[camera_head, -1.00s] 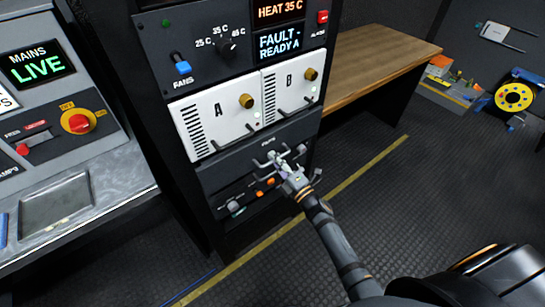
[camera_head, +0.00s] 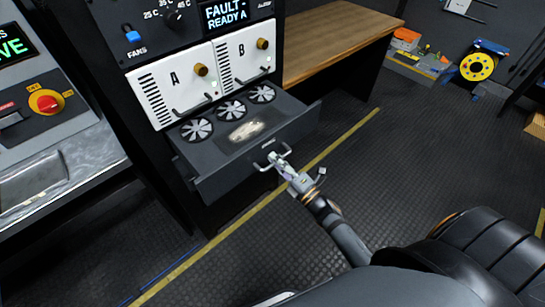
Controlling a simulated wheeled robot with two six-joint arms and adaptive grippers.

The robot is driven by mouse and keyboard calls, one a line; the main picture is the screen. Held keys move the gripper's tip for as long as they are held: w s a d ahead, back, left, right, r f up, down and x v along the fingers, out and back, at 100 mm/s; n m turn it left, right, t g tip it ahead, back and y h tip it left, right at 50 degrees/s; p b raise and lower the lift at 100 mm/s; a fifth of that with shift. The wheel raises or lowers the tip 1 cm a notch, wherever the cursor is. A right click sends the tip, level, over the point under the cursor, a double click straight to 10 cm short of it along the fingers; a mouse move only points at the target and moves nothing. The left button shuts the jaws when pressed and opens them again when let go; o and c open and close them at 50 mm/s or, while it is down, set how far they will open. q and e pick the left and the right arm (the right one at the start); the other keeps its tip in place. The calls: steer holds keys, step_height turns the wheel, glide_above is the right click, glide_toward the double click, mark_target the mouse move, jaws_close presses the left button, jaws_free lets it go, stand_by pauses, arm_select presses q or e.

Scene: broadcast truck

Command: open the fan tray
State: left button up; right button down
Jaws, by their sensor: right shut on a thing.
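The fan tray (camera_head: 213,165) is a dark drawer pulled out from the rack, below the two white modules. Three round fans (camera_head: 230,110) show in a row on its top at the back, with a pale patch (camera_head: 246,130) in front of them. My left gripper is out of view.
White modules A (camera_head: 172,87) and B (camera_head: 244,57) sit above the tray, each with a brass knob and a handle. A mains console (camera_head: 45,130) stands at left. A wooden bench (camera_head: 340,40) stands behind right. The floor in front is clear.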

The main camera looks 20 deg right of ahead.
steer(key=c, duration=1.4)
jaws_free()
steer(key=shift+f, duration=0.1)
steer(key=v, duration=1.2)
steer(key=shift+s, duration=0.1)
steer(key=s+d+f+m+g+h, duration=0.2)
steer(key=d+f+m+g, duration=0.15)
steer(key=f, duration=0.65)
steer(key=s+d+f+m+g+h, duration=0.25)
steer(key=f+m, duration=0.25)
steer(key=f, duration=0.5)
steer(key=s+d+f+m+g+h, duration=0.2)
steer(key=f+m+g+h, duration=0.15)
steer(key=f, duration=0.65)
steer(key=s+a+f+m+g, duration=0.1)
steer(key=s+f+m+g, duration=0.1)
steer(key=s+f, duration=0.3)
steer(key=s+a+f+m+g, duration=0.1)
steer(key=s+f+m+g, duration=0.2)
steer(key=s, duration=0.6)
steer(key=s+a+f+m+g, duration=0.1)
steer(key=s+f+m+g, duration=0.2)
steer(key=s+f, duration=0.3)
steer(key=shift+s+a+f+m, duration=0.15)
steer(key=shift+s+m, duration=0.25)
steer(key=shift+m, duration=0.05)
steer(key=shift+s+a+f+m, duration=0.2)
steer(key=shift+s+m, duration=0.25)
